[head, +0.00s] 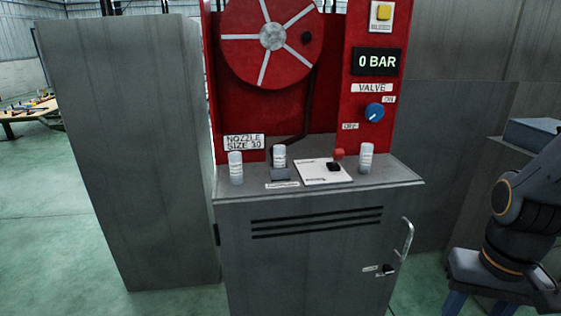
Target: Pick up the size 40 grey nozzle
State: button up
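Three small light grey cylinders that look like nozzles stand upright on the grey cabinet top (398,174). The left nozzle (236,168) is near the front left corner. The middle nozzle (279,157) stands at a small dark block, with a black hose coming down behind it. The right nozzle (366,158) stands to the right of a white plate. Any size marks on them are too small to read, so I cannot tell which is size 40. My gripper is out of view; only links of my arm show at the right edge.
A white plate (318,172) with a black piece lies between the nozzles, with a red knob (338,153) behind it. A red panel with a hose reel (267,60), a "0 BAR" display (377,62) and a blue valve knob (374,111) rises behind. A tall grey cabinet (127,150) stands left.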

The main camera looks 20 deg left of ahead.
aim_at(279, 150)
jog(key=z, duration=2.35)
jog(key=k, duration=1.35)
jog(key=u, duration=2.2)
jog(key=i, duration=1)
jog(key=z, duration=0.05)
